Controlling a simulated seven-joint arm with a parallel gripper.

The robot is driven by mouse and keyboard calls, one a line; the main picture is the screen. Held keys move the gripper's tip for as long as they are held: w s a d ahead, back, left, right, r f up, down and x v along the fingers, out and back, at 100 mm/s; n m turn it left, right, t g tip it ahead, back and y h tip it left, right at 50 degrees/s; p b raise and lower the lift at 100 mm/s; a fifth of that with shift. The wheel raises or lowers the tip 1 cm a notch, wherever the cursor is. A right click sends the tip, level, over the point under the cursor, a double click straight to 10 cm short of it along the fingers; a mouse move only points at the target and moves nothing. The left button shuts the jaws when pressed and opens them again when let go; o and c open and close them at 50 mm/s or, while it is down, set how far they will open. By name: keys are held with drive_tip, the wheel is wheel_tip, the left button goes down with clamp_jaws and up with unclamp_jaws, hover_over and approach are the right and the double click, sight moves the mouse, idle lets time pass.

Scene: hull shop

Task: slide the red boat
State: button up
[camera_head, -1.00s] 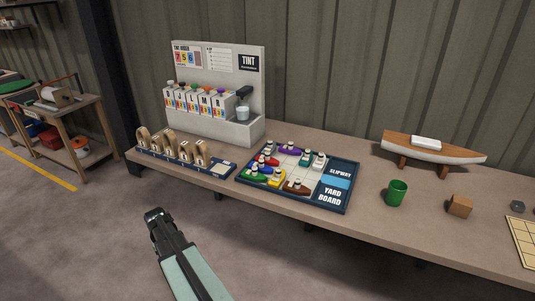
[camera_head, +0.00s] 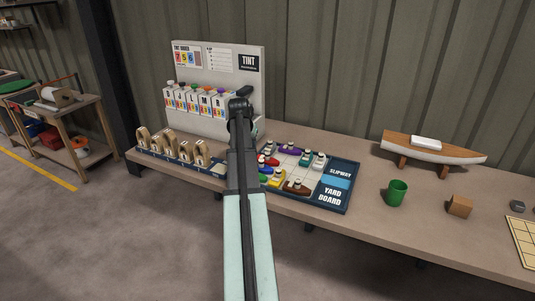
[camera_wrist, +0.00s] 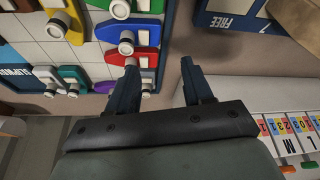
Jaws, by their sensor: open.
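The red boat (camera_head: 268,160) sits at the left side of the yard board (camera_head: 338,195), just right of my arm in the head view. In the wrist view the red boat (camera_wrist: 128,58) lies between the blue boat (camera_wrist: 118,36) and the board's edge. My gripper (camera_wrist: 158,76) is open with nothing between its fingers. Its left finger is close to the red boat in that picture; I cannot tell its height or whether they touch. In the head view my gripper (camera_head: 240,104) is in front of the tint dispenser, and my arm hides the board's left edge.
The tint dispenser (camera_head: 217,50) stands behind my gripper. Yellow (camera_wrist: 60,22), green and purple boats share the board. Right of it stand a green cup (camera_head: 397,193), a wooden block (camera_head: 460,205) and a model boat (camera_head: 432,148).

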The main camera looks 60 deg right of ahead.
drive_tip(key=m, duration=0.1)
approach(268, 152)
drive_tip(key=shift+h, duration=0.4)
drive_tip(key=x, duration=0.6)
drive_tip(key=a+x, duration=0.1)
drive_tip(key=x, duration=0.3)
drive_tip(key=shift+f, duration=0.1)
clamp_jaws()
